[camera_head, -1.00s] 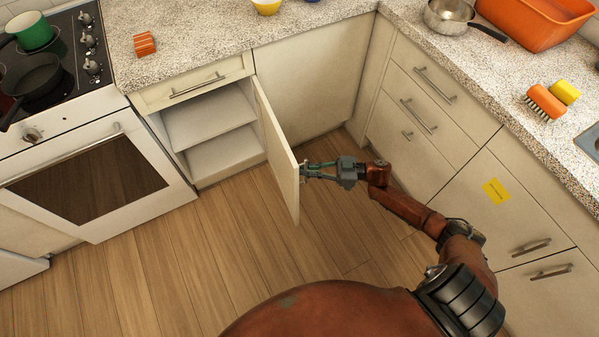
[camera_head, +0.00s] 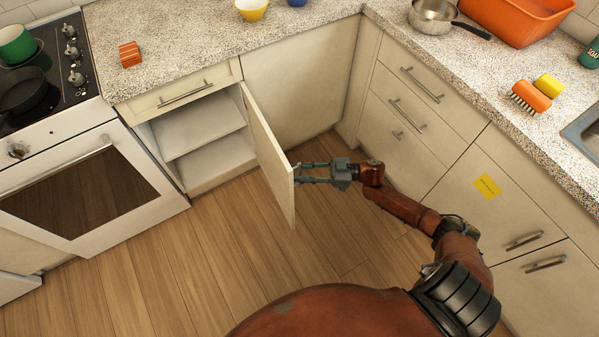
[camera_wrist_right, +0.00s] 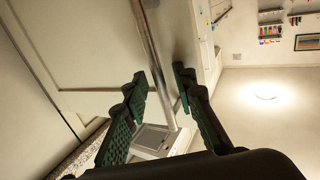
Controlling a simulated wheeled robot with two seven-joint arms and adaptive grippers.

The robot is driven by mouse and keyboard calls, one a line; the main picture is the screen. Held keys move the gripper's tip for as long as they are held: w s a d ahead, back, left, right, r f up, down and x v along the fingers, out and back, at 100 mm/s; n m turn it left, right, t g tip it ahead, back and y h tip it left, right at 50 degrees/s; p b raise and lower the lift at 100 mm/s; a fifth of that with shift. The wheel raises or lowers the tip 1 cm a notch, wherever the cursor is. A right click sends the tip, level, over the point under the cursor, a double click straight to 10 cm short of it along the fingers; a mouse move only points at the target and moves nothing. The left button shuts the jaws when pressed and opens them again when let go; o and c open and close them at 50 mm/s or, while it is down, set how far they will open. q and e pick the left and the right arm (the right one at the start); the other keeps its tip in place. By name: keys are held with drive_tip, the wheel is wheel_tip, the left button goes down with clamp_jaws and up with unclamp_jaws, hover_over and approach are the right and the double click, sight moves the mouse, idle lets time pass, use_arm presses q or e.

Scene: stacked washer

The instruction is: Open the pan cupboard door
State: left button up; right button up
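The cupboard door (camera_head: 268,153), cream and flat, stands swung well open from the lower cupboard (camera_head: 207,143) beside the oven. Two bare shelves show inside the cupboard. My right gripper (camera_head: 299,173) is at the outer edge of the door, on its front side. In the right wrist view, the door's metal bar handle (camera_wrist_right: 150,45) runs between the fingertips of my right gripper (camera_wrist_right: 162,86). The fingers are apart, with gaps visible beside the bar. My left gripper is not in view.
The oven (camera_head: 85,190) stands left of the cupboard. A closed drawer (camera_head: 187,90) is above the opening. Closed drawers (camera_head: 405,110) and a front with a yellow label (camera_head: 487,187) line the right. The wooden floor (camera_head: 190,270) is clear.

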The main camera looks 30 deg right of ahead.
drive_tip(key=v, duration=1.2)
idle(0.3)
